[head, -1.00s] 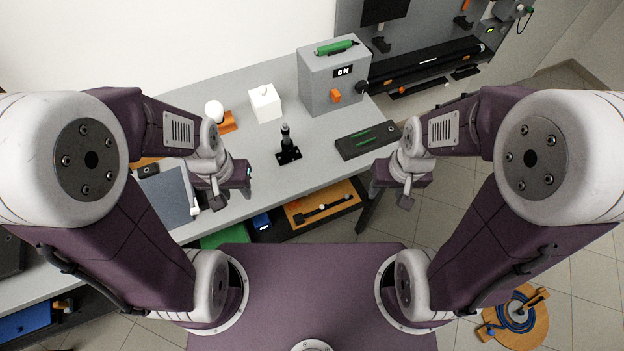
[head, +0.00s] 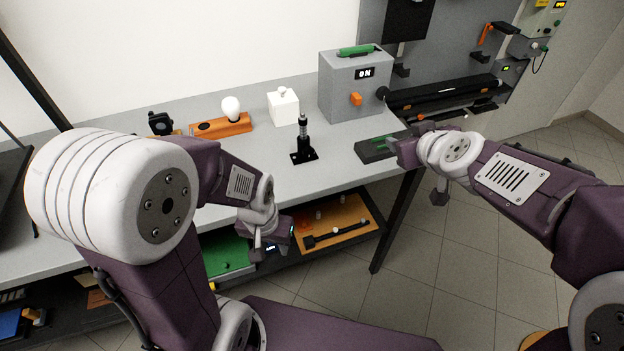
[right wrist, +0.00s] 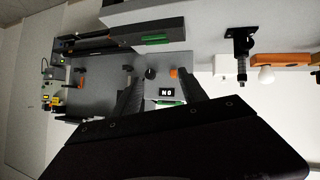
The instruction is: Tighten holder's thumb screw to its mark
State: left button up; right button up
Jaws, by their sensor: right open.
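The holder (head: 304,152) is a black upright post on a flat black base, standing on the grey bench. A slimmer post with a pale section rises from its top. In the right wrist view the holder (right wrist: 239,40) appears upside down. Its thumb screw and mark are too small to make out. My right gripper (head: 402,150) is at the bench's right front edge, right of the holder and apart from it. In the right wrist view its two fingers (right wrist: 160,92) are spread, with nothing between them. My left gripper (head: 284,234) is below and in front of the bench edge; its jaws are unclear.
A grey box with an "ON" display (head: 345,90) stands behind and right of the holder. A dark tray with green strips (head: 375,150) lies near my right gripper. A white cube (head: 283,106) and an orange block with a white bulb (head: 222,126) stand behind. Bench around the holder is clear.

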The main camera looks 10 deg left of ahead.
jog(key=w+a+f+n+t+y+b, duration=0.1)
jog(key=a+f+t+y+b, duration=0.35)
jog(key=b, duration=0.95)
jog(key=n+y+b, duration=0.2)
jog(key=y+b, duration=0.1)
jog(key=b, duration=1.7)
send_near(309, 154)
jog(key=shift+h, duration=0.25)
jog(key=x, duration=0.8)
jog(key=shift+w+a+r, duration=0.1)
jog(key=shift+a+r, duration=0.1)
pick_arm(q)
notch_tip(309, 154, down, 38)
jog(key=shift+f, duration=0.15)
pick_arm(e)
grip_shut()
